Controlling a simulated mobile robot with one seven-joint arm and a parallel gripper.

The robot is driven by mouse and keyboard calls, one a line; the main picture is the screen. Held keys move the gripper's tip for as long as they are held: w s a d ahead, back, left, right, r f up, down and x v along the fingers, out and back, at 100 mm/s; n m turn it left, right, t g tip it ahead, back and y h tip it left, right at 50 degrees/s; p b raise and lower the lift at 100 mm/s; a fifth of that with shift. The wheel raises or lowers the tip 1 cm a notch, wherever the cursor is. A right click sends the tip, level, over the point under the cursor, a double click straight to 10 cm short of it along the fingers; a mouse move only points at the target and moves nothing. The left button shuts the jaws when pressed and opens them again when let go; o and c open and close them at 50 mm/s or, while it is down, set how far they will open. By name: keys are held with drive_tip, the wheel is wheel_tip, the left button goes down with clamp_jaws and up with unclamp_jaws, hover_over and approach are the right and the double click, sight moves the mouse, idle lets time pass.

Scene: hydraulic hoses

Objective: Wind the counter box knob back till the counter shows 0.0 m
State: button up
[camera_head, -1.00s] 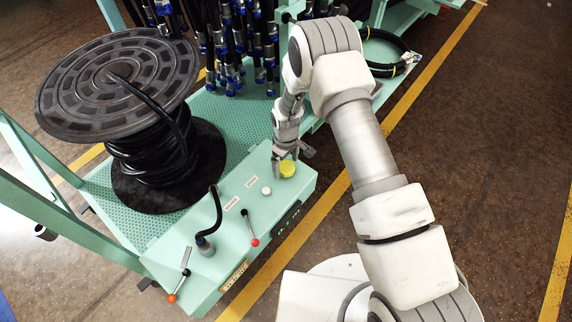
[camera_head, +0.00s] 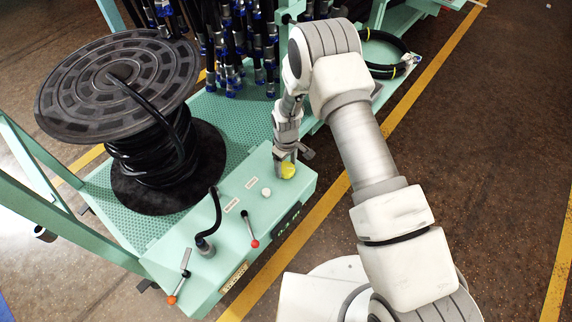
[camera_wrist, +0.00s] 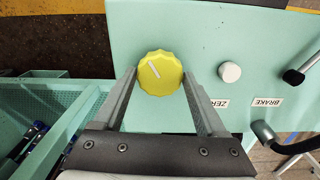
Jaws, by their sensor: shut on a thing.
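The yellow scalloped knob (camera_head: 288,171) stands on the top of the mint-green counter box (camera_head: 262,212), near its far right end. In the wrist view the knob (camera_wrist: 161,76) carries a white line that slants up and left. My gripper (camera_head: 285,169) points down at the knob. In the wrist view my gripper (camera_wrist: 159,74) has one finger on each side of the knob and is shut on it. The counter display (camera_head: 287,218) is on the box's front face. It shows pale marks, too small to read surely.
A white button (camera_head: 266,191) sits beside the knob, near the ZERO label. A red-tipped lever (camera_head: 254,243), a black bent hose (camera_head: 213,213) and an orange-tipped lever (camera_head: 172,297) lie further left. A big hose reel (camera_head: 118,85) stands behind.

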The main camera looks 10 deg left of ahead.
sight(286, 168)
drive_tip(key=shift+m+b, duration=0.7)
drive_tip(key=shift+m, duration=2.3)
drive_tip(key=o, duration=1.3)
wheel_tip(286, 168, up, 17)
drive_tip(key=p, duration=0.4)
drive_tip(key=shift+r, duration=0.2)
